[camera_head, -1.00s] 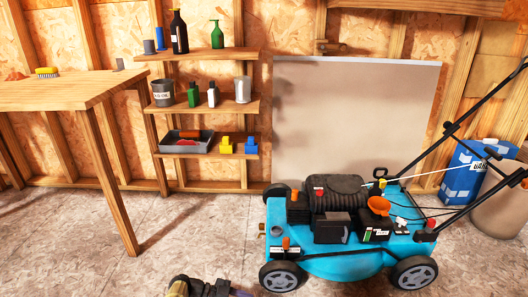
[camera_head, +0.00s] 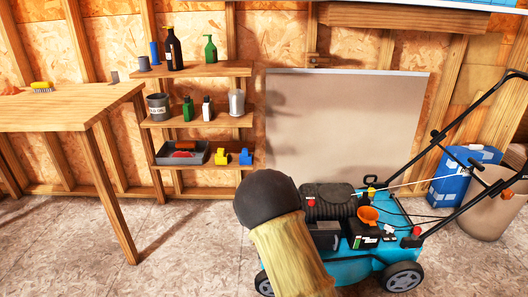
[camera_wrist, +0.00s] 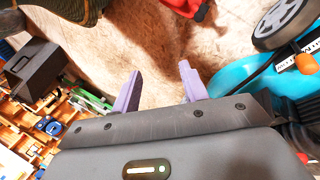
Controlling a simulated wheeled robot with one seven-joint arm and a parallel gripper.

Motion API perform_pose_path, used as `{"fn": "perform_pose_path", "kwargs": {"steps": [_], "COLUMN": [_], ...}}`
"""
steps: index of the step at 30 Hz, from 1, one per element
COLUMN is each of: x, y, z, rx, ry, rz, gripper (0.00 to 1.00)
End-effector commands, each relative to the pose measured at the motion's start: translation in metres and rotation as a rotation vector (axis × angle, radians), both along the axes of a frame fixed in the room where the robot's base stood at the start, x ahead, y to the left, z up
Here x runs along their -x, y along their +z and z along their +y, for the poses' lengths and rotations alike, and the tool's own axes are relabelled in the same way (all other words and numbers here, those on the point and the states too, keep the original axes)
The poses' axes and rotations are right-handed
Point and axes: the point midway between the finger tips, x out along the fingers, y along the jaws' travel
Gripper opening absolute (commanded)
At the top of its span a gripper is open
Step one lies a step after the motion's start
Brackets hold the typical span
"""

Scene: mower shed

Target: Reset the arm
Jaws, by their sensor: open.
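My gripper (camera_wrist: 158,92) shows in the wrist view with its two purple fingers spread apart and nothing between them. Below the fingers in that view is bare floor. The blue mower's wheel (camera_wrist: 284,22) is at the upper right of the wrist view. In the head view my arm, with a dark rounded joint and a yellowish link, rises in front of the blue mower (camera_head: 362,262) and hides its left part. My gripper is not visible in the head view.
A wooden workbench (camera_head: 60,112) with a yellow brush (camera_head: 42,87) stands at the left. Wall shelves (camera_head: 200,121) hold bottles, cans and a grey tray (camera_head: 168,157). A pale panel (camera_head: 345,125) leans on the wall. A blue-white carton (camera_head: 462,172) and a sack (camera_head: 490,205) stand right. Floor is clear at left.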

Motion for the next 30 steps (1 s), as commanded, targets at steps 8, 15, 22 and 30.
{"fn": "perform_pose_path", "kwargs": {"steps": [8, 15, 22, 30], "x": [0.038, 0.076, 0.111, 0.141], "y": [0.078, 0.138, 0.180, 0.209], "z": [-0.022, -0.034, -0.040, -0.045], "rx": [-0.247, -0.366, -0.383, -0.344], "ry": [0.244, 0.513, 0.757, 0.961], "rz": [-0.063, -0.170, -0.263, -0.327], "gripper": [0.44, 0.44, 0.44, 0.44]}}
